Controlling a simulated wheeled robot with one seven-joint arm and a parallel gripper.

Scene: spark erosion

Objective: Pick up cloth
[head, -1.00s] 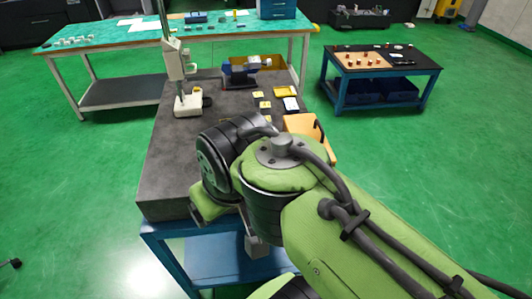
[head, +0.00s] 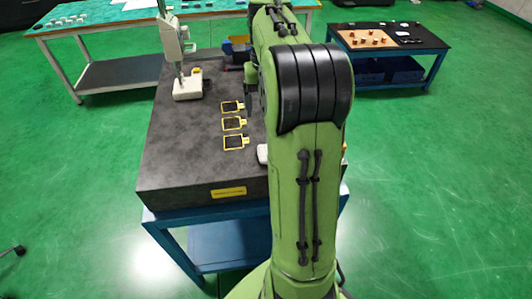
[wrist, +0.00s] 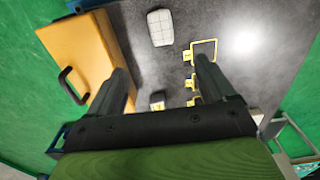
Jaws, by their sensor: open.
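The cloth (wrist: 160,28) is a small white pad with faint grid lines, lying flat on the dark table top in the wrist view. I take the white edge showing beside my arm in the head view to be the cloth (head: 262,153); most of it is hidden there. My gripper (wrist: 163,72) is open and empty in the wrist view. Its two dark fingers are wide apart, with the cloth beyond their tips, apart from them.
An orange case (wrist: 75,60) with a black handle stands close by the left finger. Yellow-edged frames (wrist: 203,48) lie near the right finger. A white stand (head: 187,87) rises at the table's far left.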

